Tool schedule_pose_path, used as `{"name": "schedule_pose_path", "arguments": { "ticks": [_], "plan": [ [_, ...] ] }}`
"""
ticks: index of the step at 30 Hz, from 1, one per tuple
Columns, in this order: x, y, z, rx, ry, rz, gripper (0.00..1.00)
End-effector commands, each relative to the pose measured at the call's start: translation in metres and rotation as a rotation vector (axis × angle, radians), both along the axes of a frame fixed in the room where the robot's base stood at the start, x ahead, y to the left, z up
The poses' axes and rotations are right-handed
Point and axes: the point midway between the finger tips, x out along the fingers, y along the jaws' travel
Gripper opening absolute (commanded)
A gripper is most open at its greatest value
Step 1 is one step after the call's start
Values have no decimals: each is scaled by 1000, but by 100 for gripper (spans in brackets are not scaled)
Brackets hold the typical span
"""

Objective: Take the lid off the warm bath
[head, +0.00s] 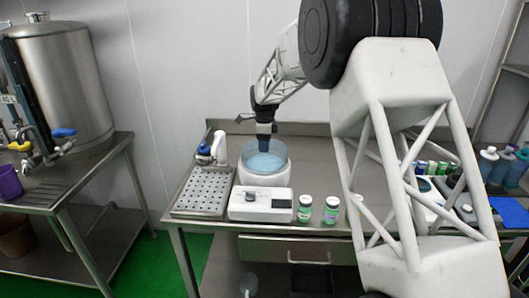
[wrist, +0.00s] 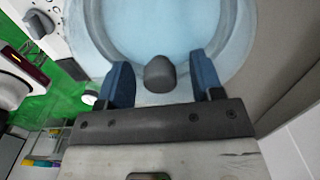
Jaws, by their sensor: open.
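The warm bath (head: 263,180) is a round white vessel on the steel table, with a white control box at its front. Its lid (head: 252,163) looks clear, with pale blue showing through, and sits on the bath. My gripper (head: 265,143) points down over the lid. In the wrist view my gripper (wrist: 160,65) is open, with one blue finger on each side of the knob and gaps between. The knob is hidden in the head view.
A perforated steel tray (head: 200,190) with a white and blue dispenser (head: 220,147) stands left of the bath. Two green-labelled jars (head: 331,210) stand to its right. Bottles (head: 487,163) crowd the right end. A steel tank (head: 65,80) stands far left.

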Motion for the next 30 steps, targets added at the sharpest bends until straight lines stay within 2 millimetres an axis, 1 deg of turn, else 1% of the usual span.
{"name": "schedule_pose_path", "arguments": {
  "ticks": [15, 27, 30],
  "plan": [
    [0, 0, 0, 0, 0, 0, 60],
    [0, 0, 0, 0, 0, 0, 0],
    [0, 0, 0, 0, -1, 0, 0]
  ]
}}
